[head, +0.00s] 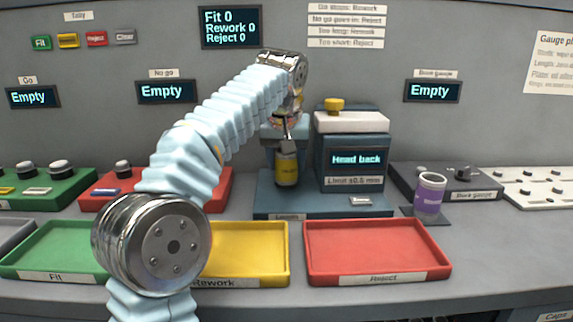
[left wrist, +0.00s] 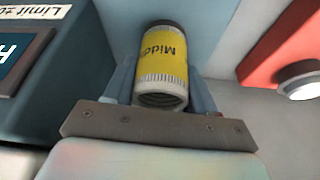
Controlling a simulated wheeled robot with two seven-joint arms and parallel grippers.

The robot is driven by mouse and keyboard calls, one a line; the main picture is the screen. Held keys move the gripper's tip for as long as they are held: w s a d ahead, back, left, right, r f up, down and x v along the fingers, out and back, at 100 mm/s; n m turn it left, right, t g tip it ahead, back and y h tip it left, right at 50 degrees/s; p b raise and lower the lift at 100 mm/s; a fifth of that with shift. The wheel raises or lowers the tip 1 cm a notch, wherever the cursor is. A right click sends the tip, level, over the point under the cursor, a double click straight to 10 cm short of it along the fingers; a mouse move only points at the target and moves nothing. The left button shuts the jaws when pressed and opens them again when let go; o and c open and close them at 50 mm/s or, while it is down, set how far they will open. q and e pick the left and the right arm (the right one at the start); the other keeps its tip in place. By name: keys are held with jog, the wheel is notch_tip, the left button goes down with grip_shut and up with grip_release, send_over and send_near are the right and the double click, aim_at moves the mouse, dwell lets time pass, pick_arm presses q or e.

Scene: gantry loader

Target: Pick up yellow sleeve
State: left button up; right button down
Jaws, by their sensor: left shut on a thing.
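The yellow sleeve (head: 287,169) is upright on the blue length-gauge base (head: 300,206), left of the gauge's display block. In the left wrist view the yellow sleeve (left wrist: 166,65) shows a label starting "Midd" and an open, ridged near end. My left gripper (head: 285,145) comes to the sleeve from above. In the left wrist view the fingers of my left gripper (left wrist: 160,85) are closed against both sides of the sleeve. I cannot tell whether the sleeve touches the base. My right gripper is not in view.
The gauge block (head: 353,158) reads "Head back" and stands close to the sleeve's right. A purple sleeve (head: 430,194) stands farther right by the bore gauge. Green, yellow (head: 250,277) and red (head: 377,278) trays line the front; the green and yellow trays are partly behind my arm.

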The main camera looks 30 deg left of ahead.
pick_arm(q)
jog(key=shift+r, duration=0.5)
notch_tip(320, 180, up, 3)
jog(key=shift+f+p, duration=0.1)
jog(key=shift+p, duration=0.9)
jog(key=s+d+r, duration=0.8)
jog(key=s+r, duration=0.1)
jog(key=s, duration=0.2)
jog(key=shift+d+r, duration=0.15)
jog(key=shift+d, duration=0.25)
